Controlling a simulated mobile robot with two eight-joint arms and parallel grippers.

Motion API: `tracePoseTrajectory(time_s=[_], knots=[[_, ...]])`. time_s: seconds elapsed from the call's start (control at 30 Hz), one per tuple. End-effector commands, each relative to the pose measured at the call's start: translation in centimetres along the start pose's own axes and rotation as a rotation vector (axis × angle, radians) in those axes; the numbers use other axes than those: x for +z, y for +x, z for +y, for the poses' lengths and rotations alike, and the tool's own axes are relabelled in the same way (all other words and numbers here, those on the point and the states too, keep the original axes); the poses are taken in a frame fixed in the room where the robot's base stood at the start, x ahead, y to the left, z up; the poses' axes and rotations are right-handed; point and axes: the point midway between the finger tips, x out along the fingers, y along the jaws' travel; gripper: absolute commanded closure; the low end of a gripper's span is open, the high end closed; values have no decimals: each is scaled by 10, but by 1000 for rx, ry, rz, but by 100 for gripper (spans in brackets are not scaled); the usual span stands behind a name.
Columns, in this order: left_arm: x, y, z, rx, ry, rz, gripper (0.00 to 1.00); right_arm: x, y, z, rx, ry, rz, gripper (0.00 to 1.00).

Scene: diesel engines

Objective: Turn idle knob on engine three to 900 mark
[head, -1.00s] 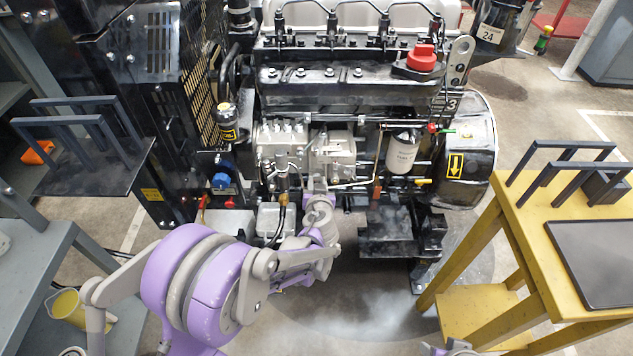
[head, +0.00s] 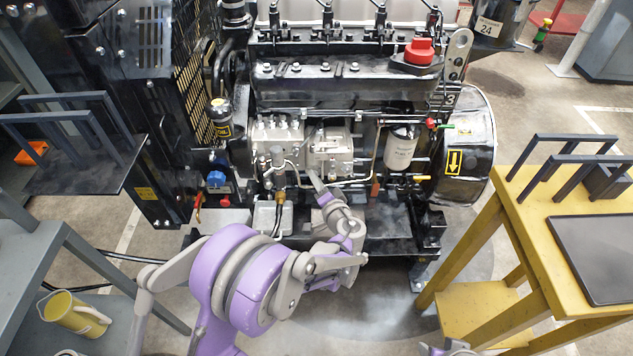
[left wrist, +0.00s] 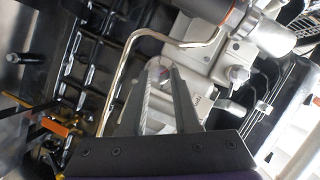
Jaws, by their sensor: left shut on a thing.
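Engine three (head: 300,75), with a "3" on its right side, stands ahead in the head view. My left gripper (head: 313,175) reaches up to the front of its pale metal pump housing (head: 330,150). In the left wrist view the two dark fingers of my left gripper (left wrist: 161,76) are shut on a small round part, the idle knob (left wrist: 155,68), against the housing. The fingers hide most of the knob. Its scale and the 900 mark cannot be read.
Pipes, hoses and a white filter (head: 400,150) crowd the engine front. A yellow table (head: 530,215) stands at right and a grey shelf (head: 30,260) at left, with a yellow jug (head: 72,312).

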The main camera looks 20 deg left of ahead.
Motion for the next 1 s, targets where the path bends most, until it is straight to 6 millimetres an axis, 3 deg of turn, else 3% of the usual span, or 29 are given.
tracePoseTrajectory(time_s=[0.6,1.0], knots=[[3,1,8,-223,539,0,100,10,37,0,0,0,-12,50],[4,2,9,-332,802,0,100,14,53,0,0,0,-15,50]])
